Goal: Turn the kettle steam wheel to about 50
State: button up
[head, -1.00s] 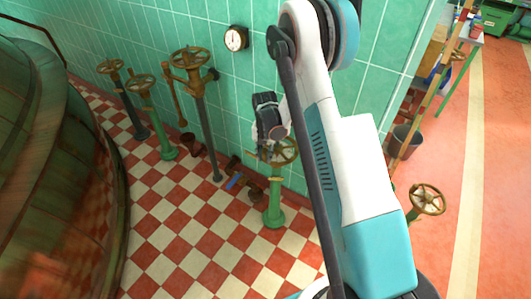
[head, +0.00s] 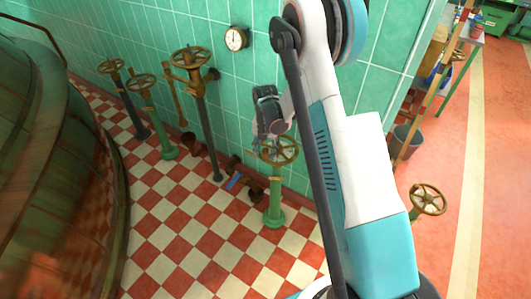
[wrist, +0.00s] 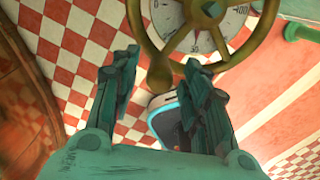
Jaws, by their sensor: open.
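A brass hand wheel (head: 279,150) sits on a short green post (head: 274,208) near the tiled wall in the head view. In the wrist view the wheel (wrist: 180,50) is at the top, with a round knob (wrist: 160,76) on its near rim. A pale dial with numbers (wrist: 227,22) shows behind its spokes; no pointer can be made out clearly. My gripper (head: 264,143) is at the wheel's left side in the head view. In the wrist view my gripper (wrist: 158,72) is open, its fingers on either side of the knob. I cannot tell whether they touch it.
Other valve wheels stand to the left (head: 190,58), (head: 141,82), (head: 110,66), and one at the right (head: 428,199). A wall gauge (head: 236,39) hangs above. A large kettle (head: 60,180) fills the left side.

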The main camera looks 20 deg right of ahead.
notch_tip(320, 180, up, 10)
jog(key=shift+f, duration=0.1)
dwell(0.6)
jog(key=s+a+r+m+t, duration=0.2)
jog(key=s+r+m, duration=0.45)
jog(key=r, duration=0.35)
jog(key=s+a+r+m+t, duration=0.1)
jog(key=s+a+r+m, duration=0.2)
jog(key=s+r+m, duration=0.55)
jog(key=s+a+r+m+t, duration=0.1)
jog(key=s+r+m+t, duration=0.1)
jog(key=s+m, duration=0.4)
jog(key=s+a+r+m+t, duration=0.2)
jog(key=s+m, duration=0.5)
jog(key=shift+s+r+m, duration=0.2)
jog(key=shift+s+m, duration=0.1)
jog(key=shift+s, duration=0.05)
